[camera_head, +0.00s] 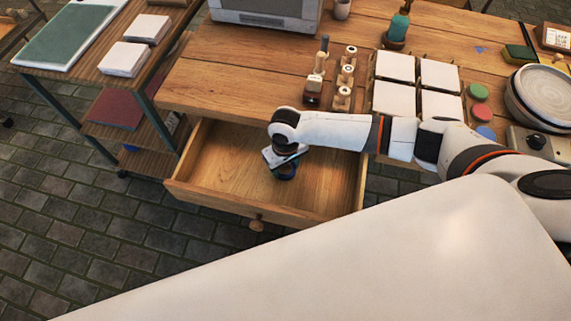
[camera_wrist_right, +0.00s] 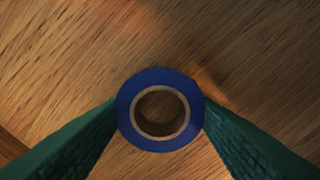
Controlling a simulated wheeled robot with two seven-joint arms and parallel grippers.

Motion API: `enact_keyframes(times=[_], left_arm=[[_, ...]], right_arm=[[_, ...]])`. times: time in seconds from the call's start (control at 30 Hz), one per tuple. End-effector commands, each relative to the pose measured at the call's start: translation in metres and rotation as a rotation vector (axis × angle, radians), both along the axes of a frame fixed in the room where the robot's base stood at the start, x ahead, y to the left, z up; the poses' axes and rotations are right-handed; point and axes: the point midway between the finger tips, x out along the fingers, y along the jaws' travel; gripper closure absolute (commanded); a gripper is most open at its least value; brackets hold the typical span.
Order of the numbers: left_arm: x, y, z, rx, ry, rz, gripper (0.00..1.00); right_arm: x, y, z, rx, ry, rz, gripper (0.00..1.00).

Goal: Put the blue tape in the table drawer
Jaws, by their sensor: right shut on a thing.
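The table drawer (camera_head: 225,176) is pulled open below the wooden table. My right gripper (camera_head: 284,168) is inside the drawer's outline, pointing down. In the right wrist view, the blue tape (camera_wrist_right: 185,85) is a blue ring with a tan core, held between the two green fingertips of my right gripper (camera_wrist_right: 160,112). Wood grain shows beneath and through the ring. In the head view the blue tape (camera_head: 287,175) shows as a small dark blue patch under the gripper. I cannot tell whether it touches the drawer floor. My left gripper is not in view.
The wooden table (camera_head: 240,75) holds white tiles (camera_head: 396,66), small rollers and stamps (camera_head: 346,75), coloured discs (camera_head: 478,92) and a pottery wheel (camera_head: 543,92). A shelf cart (camera_head: 100,80) stands left of the drawer. The drawer is otherwise empty where visible.

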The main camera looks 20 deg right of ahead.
Motion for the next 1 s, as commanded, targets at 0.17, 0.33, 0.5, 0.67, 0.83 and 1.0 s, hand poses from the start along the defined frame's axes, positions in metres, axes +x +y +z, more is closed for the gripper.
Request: enact_keyframes(times=[0.17, 0.33, 0.5, 0.67, 0.83, 1.0], left_arm=[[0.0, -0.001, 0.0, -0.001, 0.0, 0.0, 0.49], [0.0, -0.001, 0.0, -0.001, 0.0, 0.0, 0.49], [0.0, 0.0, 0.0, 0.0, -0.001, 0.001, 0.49], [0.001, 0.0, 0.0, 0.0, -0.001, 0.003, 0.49], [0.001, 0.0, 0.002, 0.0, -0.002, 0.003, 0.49], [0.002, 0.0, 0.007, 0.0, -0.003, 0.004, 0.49]], right_arm=[[0.0, 0.0, 0.0, 0.0, -0.001, 0.0, 0.68], [0.001, 0.0, -0.002, 0.0, -0.002, 0.0, 0.35], [0.0, 0.0, -0.002, 0.0, -0.001, 0.0, 0.24], [0.0, 0.0, -0.001, 0.0, -0.001, 0.0, 0.24], [0.001, 0.0, 0.012, 0.003, -0.003, 0.001, 0.24], [0.001, 0.0, 0.046, 0.002, -0.005, 0.001, 0.24]])
